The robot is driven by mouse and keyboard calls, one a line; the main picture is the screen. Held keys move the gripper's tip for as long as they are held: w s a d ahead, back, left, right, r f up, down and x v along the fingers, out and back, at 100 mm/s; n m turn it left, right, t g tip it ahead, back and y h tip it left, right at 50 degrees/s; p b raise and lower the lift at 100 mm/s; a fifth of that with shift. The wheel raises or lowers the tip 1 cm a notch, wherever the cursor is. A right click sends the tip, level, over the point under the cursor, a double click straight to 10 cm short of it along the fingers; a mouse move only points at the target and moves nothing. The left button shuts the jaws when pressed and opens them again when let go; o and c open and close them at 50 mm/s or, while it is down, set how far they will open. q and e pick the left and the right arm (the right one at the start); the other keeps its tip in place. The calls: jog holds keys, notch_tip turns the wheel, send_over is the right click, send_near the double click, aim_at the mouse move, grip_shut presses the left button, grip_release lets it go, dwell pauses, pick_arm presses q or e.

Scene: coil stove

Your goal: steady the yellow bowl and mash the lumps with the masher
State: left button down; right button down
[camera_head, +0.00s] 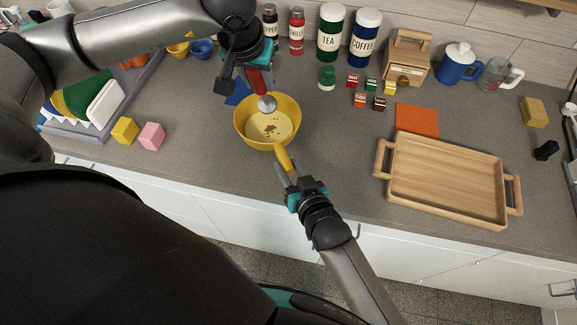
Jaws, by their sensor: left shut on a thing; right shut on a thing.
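The yellow bowl (239,125) stands upright on the grey counter and has a yellow handle (282,156) pointing toward me. Small brown lumps (270,129) lie on its pale inside floor. My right gripper (288,176) is shut on the end of the bowl's handle. My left gripper (250,79) is shut on the red handle of the masher (267,103), above the far side of the bowl. The masher's round grey head is over the bowl's inside near the far rim. I cannot tell whether it touches the bowl or the lumps.
A blue item (238,93) lies behind the bowl, partly hidden. Yellow (124,130) and pink (152,136) blocks lie left, near a rack of plates (103,105). A wooden tray (440,212) is right. Canisters (331,32) and small labelled cubes (371,85) stand behind.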

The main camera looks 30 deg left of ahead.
dwell(0.7)
jog(key=c, duration=1.1)
grip_release()
grip_shut()
